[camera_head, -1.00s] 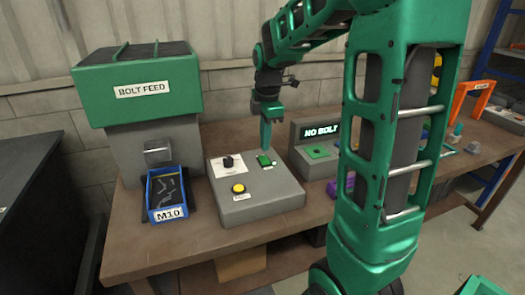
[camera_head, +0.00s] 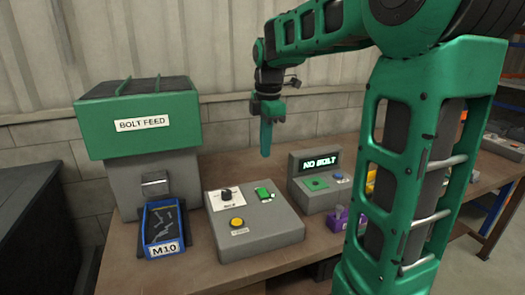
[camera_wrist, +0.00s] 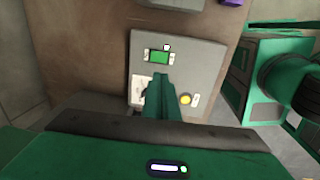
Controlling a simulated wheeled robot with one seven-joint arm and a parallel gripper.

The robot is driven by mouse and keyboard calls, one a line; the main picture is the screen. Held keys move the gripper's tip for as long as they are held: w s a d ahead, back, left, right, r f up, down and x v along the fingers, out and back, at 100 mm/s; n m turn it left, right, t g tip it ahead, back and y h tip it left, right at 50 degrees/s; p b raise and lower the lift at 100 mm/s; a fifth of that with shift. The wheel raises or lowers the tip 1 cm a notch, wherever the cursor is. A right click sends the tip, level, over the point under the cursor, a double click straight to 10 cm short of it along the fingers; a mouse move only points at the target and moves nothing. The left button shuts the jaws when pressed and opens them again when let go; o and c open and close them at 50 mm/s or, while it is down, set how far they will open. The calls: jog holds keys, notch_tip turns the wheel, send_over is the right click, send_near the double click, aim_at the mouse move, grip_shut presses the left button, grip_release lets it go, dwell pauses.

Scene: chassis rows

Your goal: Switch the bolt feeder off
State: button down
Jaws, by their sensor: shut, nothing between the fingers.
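The bolt feeder (camera_head: 140,118), a green hopper labelled BOLT FEED on a grey body, stands at the left of the bench. A grey control box (camera_head: 285,232) sits beside it. On its top are a black knob (camera_head: 226,195) on a white plate, a green switch (camera_head: 263,193) and a yellow button (camera_head: 237,223). My gripper (camera_head: 266,150) is shut and empty, pointing down above the back of the box, clear of it. In the wrist view its green fingers (camera_wrist: 160,95) cover part of the box, while the green switch (camera_wrist: 158,57) and yellow button (camera_wrist: 185,99) show. The switch position is too small to tell.
A blue tray (camera_head: 148,240) labelled M10 holds several bolts under the feeder's chute. A grey unit (camera_head: 308,199) with a screen reading NO BOLT stands right of the box.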

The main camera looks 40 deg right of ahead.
aim_at(262, 190)
jog(key=shift+w+d, duration=0.2)
jog(key=shift+w, duration=0.35)
jog(key=f, duration=0.4)
jog(key=w+f, duration=0.1)
jog(key=f, duration=0.8)
jog(key=shift+w+d+f, duration=0.2)
jog(key=shift+w+f, duration=0.1)
jog(key=shift+f, duration=0.1)
jog(key=shift+w+a+f, duration=0.1)
jog(key=shift+a, duration=0.1)
jog(key=shift+d, duration=0.3)
